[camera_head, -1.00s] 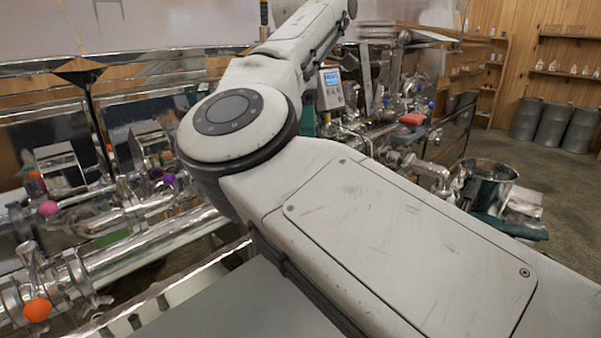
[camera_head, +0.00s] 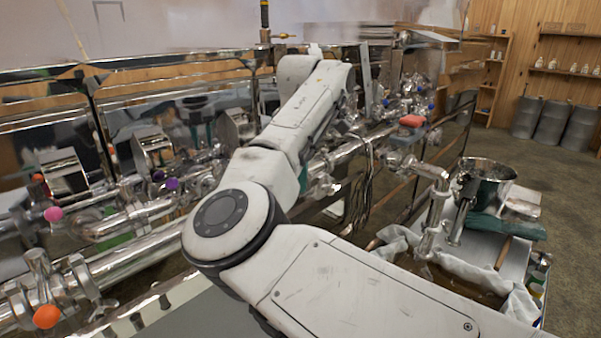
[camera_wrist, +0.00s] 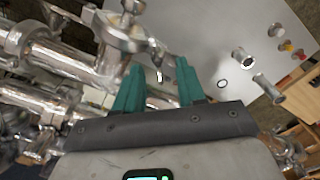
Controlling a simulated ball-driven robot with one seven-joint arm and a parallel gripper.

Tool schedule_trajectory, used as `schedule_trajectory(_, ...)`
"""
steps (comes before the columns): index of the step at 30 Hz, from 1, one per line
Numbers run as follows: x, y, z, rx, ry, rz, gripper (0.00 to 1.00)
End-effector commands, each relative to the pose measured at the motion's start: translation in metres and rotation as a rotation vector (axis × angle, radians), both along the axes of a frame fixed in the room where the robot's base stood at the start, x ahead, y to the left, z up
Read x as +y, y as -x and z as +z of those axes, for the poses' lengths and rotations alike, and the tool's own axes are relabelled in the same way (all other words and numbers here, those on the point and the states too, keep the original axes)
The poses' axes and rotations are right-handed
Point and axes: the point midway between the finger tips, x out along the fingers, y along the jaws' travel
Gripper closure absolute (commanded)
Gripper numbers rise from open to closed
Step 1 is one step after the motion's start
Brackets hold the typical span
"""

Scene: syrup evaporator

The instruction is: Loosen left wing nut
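My gripper (camera_wrist: 158,78) shows in the wrist view with its two teal fingers apart and nothing clearly held between them. A small shiny metal piece shows in the gap, but I cannot tell whether it is a wing nut. A round metal fitting (camera_wrist: 120,32) with a protruding top sits just beyond the left finger, joined to shiny pipes (camera_wrist: 55,50). I cannot tell which part is the left wing nut. In the head view the gripper is hidden behind my arm.
Steel pipework (camera_head: 140,222) with coloured knobs, including an orange one (camera_head: 47,316), runs along the left. A steel bucket (camera_head: 487,180) stands at the right. A pale plate (camera_wrist: 215,40) with small loose parts shows in the wrist view.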

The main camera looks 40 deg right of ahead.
Motion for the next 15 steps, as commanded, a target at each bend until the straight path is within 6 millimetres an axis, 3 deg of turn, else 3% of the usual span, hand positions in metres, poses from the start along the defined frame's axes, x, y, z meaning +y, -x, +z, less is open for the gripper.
schedule_trajectory(8,0.0,0.0001,-0.002,0.0,0.0,0.0,0.6)
schedule_trajectory(15,0.0,0.0001,-0.0017,0.0,0.0,0.0,0.82)
